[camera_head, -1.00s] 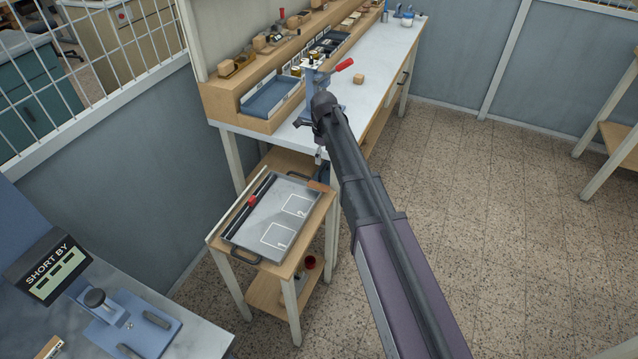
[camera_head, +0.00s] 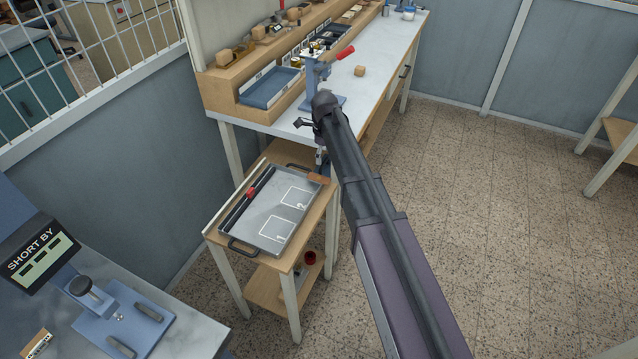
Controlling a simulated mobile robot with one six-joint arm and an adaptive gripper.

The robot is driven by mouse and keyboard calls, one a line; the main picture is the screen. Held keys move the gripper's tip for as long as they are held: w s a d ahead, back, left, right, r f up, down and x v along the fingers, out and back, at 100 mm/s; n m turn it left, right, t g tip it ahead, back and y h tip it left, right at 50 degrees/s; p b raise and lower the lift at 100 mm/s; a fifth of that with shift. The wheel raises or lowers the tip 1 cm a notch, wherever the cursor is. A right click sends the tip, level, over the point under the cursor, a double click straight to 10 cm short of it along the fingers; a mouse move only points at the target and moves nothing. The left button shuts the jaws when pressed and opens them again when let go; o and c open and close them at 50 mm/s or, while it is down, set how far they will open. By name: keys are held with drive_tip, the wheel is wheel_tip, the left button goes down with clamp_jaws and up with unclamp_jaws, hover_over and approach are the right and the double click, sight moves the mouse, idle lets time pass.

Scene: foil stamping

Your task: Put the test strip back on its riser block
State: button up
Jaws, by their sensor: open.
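My gripper (camera_head: 303,122) shows small and dark at the end of my arm, in front of the bench edge. Its jaws look open, with nothing seen between them, though my arm hides part of it. I cannot make out the test strip for certain. A flat brown piece (camera_head: 318,178) lies at the far right corner of the grey tray (camera_head: 262,207), below my gripper in the picture. I cannot tell whether it is the riser block. A small wooden block (camera_head: 360,71) sits alone on the bench top.
The tray lies on a wooden side table (camera_head: 215,237) and has two outlined areas and a red piece (camera_head: 250,192) on its left bar. A blue hand press (camera_head: 322,85) with a red handle stands on the bench. Another press (camera_head: 120,318) is at lower left. Open floor lies right.

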drive_tip(key=b, duration=0.4)
hover_over(324, 179)
drive_tip(key=shift+a+f, duration=0.1)
drive_tip(key=shift+f, duration=2.2)
drive_tip(key=shift+s+f, duration=0.1)
drive_tip(key=shift+f+b, duration=2.5)
drive_tip(key=shift+b, duration=0.1)
drive_tip(key=shift+f, duration=0.25)
drive_tip(key=shift+r, duration=0.1)
drive_tip(key=c, duration=0.8)
drive_tip(key=shift+c, duration=0.2)
drive_tip(key=shift+r, duration=0.1)
